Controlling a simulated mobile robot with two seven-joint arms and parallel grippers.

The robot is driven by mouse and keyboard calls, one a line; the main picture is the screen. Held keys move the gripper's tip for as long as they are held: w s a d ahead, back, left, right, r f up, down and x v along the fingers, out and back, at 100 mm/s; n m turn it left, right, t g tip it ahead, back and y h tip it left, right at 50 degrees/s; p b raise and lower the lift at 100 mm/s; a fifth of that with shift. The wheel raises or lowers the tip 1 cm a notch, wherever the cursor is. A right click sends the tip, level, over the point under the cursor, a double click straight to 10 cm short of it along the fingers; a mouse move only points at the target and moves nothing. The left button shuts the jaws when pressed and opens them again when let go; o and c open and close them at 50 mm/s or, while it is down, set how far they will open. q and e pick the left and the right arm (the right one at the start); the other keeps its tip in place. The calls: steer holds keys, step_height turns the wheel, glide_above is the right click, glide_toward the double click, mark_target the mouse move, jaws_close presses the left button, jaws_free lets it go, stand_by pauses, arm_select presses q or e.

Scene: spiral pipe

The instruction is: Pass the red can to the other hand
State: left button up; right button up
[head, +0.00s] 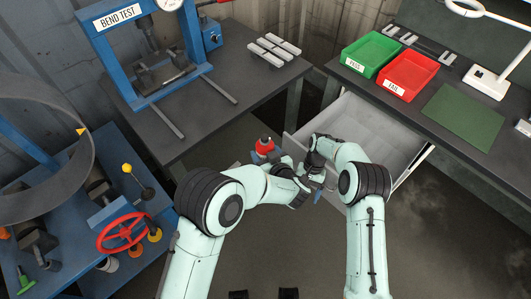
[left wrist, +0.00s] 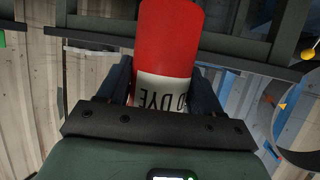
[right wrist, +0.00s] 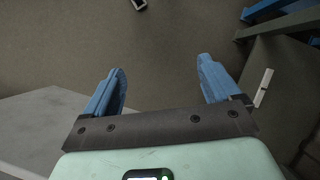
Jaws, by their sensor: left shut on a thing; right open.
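The red can (head: 264,146) has a white label with black lettering. In the left wrist view the can (left wrist: 168,45) stands between the two dark fingers, its label low near the palm. My left gripper (left wrist: 165,85) is shut on it; in the head view the gripper is partly hidden around the can's lower part. My right gripper (right wrist: 162,82) is open with nothing between its blue fingers. In the head view the right gripper (head: 318,196) points down, to the right of and nearer than the can, apart from it.
An open drawer (head: 374,132) juts out beside my right gripper. A dark table (head: 165,125) with a blue bend-test press stands behind the can. Green (head: 371,54) and red (head: 407,76) trays sit on the right bench. A blue cart with a red handwheel (head: 122,233) is at left.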

steer(key=s+a+f+y, duration=0.2)
steer(key=s+a+f, duration=0.1)
steer(key=s+f, duration=1)
steer(key=s+r+t, duration=0.2)
steer(key=s+t, duration=0.1)
steer(key=s, duration=1.3)
steer(key=shift+s+a+r+n+t+h, duration=0.2)
steer(key=shift+s+a+n+t+h, duration=0.1)
steer(key=shift+a+h, duration=0.1)
